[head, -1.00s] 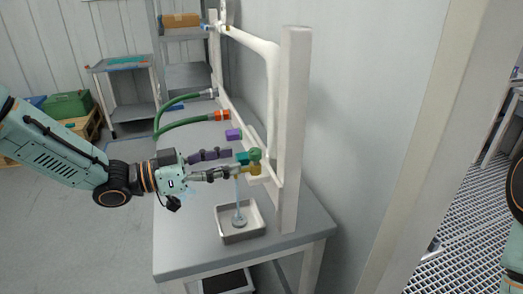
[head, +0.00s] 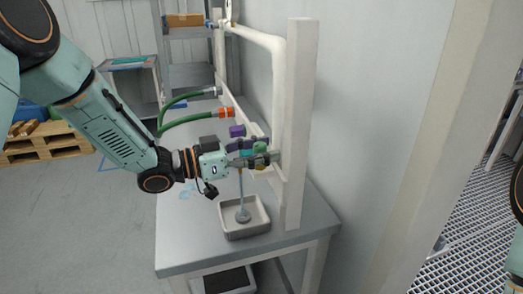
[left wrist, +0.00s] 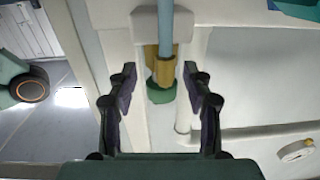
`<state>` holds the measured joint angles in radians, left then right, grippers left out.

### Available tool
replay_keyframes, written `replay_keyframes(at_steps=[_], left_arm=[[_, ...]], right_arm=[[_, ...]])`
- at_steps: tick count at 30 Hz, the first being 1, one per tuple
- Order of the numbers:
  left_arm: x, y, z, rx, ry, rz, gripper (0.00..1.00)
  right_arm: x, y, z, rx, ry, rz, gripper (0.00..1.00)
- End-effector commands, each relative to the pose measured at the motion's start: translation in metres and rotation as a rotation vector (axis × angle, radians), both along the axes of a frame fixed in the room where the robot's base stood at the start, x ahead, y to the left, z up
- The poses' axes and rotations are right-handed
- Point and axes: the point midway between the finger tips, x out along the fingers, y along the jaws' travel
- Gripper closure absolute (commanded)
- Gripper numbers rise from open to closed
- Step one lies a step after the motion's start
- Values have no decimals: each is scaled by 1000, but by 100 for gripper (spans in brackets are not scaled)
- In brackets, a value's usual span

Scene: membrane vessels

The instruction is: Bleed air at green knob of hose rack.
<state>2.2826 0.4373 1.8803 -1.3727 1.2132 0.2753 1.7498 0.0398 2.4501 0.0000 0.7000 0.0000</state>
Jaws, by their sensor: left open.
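The green knob (head: 261,146) sits at the near end of the white hose rack (head: 298,120), by the wall. In the left wrist view the green knob (left wrist: 162,95) is on a brass valve (left wrist: 160,65), in line with the gap between my fingers. My left gripper (head: 260,152) is open, with fingers on either side of the knob and space visible between. The fingers partly hide the valve in the head view. A thin blue-grey column (head: 241,188) runs from below the valve to a pale tray (head: 262,228); I cannot tell whether it is water or tube.
Two green hoses, one with an orange coupling (head: 227,113), lie behind my gripper. A purple block (head: 237,131) is nearby. The grey bench (head: 190,240) is clear at its front left. The wall closes off the right side.

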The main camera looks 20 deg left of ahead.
Motion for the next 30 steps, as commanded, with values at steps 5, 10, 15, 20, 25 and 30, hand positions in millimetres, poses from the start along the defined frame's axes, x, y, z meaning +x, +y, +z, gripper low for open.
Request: replay_keyframes(at_steps=[5, 10, 15, 20, 25, 30], left_arm=[[0, 0, 0, 0, 0, 1, 50], [0, 0, 0, 0, 0, 1, 59], [0, 0, 0, 0, 0, 1, 73], [0, 0, 0, 0, 0, 0, 87], [0, 0, 0, 0, 1, 0, 100], [0, 0, 0, -1, 2, 7, 100]], right_arm=[[0, 0, 0, 0, 0, 0, 100], [0, 0, 0, 0, 0, 0, 100], [0, 0, 0, 0, 0, 0, 100], [0, 0, 0, 0, 0, 0, 100], [0, 0, 0, 0, 0, 0, 100], [0, 0, 0, 0, 0, 0, 100]])
